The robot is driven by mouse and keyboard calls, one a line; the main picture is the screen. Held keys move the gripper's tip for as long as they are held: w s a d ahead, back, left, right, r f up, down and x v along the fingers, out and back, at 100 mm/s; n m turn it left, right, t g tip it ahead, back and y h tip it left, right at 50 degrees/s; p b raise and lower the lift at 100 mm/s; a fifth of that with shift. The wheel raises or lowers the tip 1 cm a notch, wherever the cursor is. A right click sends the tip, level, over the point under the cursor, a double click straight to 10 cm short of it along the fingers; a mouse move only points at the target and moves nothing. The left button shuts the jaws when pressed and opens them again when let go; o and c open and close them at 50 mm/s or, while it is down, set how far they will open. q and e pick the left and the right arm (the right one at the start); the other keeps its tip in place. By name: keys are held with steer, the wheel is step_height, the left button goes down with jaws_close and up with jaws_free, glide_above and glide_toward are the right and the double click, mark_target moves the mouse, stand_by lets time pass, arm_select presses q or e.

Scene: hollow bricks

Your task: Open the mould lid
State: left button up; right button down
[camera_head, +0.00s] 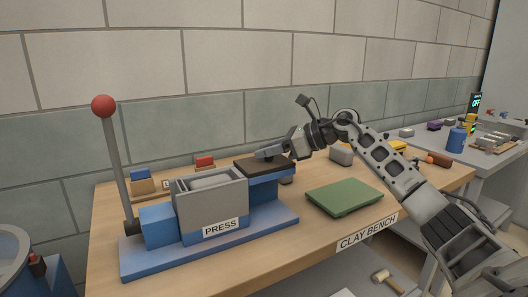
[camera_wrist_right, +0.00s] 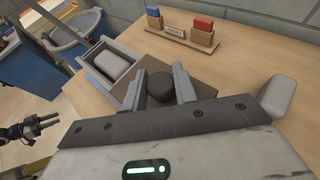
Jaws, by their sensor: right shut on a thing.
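The grey mould box (camera_head: 211,205) of the blue press stands open at the top, with a pale grey block (camera_head: 210,182) inside. The dark brown lid (camera_head: 250,167) lies to the right of the box, over a blue ledge (camera_head: 270,180). My right gripper (camera_head: 268,154) is shut on the lid's round dark knob (camera_wrist_right: 160,87), one finger on each side of it. The wrist view also shows the open box (camera_wrist_right: 92,73) beside the lid. My left gripper (camera_wrist_right: 50,122) shows small at that view's left edge, with its fingers apart and empty.
A lever with a red ball (camera_head: 103,106) rises at the press's left end. A green board (camera_head: 344,197) lies to the right of the press. Small blue (camera_head: 140,174) and red (camera_head: 205,162) blocks in holders stand behind. A grey lump (camera_head: 341,155) lies behind the board.

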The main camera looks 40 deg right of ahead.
steer(key=c, duration=1.1)
jaws_free()
steer(key=shift+d, duration=0.3)
arm_select(q)
steer(key=shift+f, duration=0.1)
steer(key=f+b, duration=0.1)
steer(key=b, duration=0.2)
steer(key=f+b, duration=0.1)
steer(key=b, duration=0.2)
steer(key=shift+w+d+f+t, duration=0.1)
steer(key=shift+d+t, duration=0.1)
steer(key=shift+t, duration=0.1)
arm_select(e)
steer(key=v, duration=1.6)
steer(key=shift+r, duration=0.1)
